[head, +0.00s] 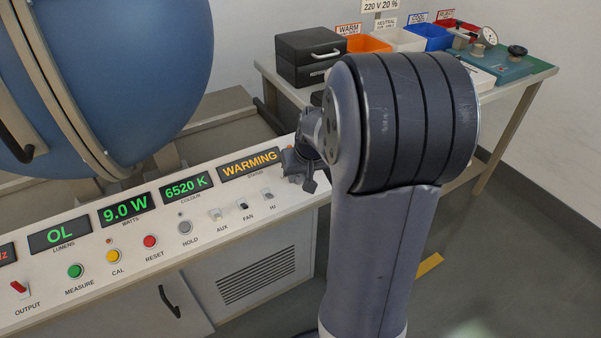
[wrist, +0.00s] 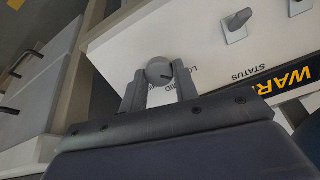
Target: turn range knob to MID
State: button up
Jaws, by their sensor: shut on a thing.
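The range knob (wrist: 159,70) is a round grey knob on the white panel, seen in the wrist view with a short dark mark on its face. My gripper (wrist: 158,84) has one finger on each side of it and is shut on it. Part of a "LO" label (wrist: 193,71) shows by the right finger, and a partly covered label like "MID" (wrist: 166,101) shows between the fingers. I cannot tell exactly which label the mark points to. In the head view my gripper (head: 303,166) is at the panel's right end, mostly behind my arm, and the knob cannot be made out.
The status display (head: 251,169) reads WARMING, beside the knob. A side table (head: 500,91) with bins is at the back right.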

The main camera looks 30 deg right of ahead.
jog(key=m+p, duration=0.2)
jog(key=m, duration=0.3)
jog(key=shift+d+r+y+p, duration=0.1)
jog(key=shift+y+p, duration=0.2)
jog(key=shift+p, duration=0.1)
jog(key=shift+m+p, duration=0.8)
jog(key=shift+m, duration=1.2)
jog(key=o, duration=1)
jog(key=shift+c, duration=0.2)
jog(key=p+v, duration=0.2)
jog(key=v, duration=0.8)
jog(key=shift+s+r, duration=0.25)
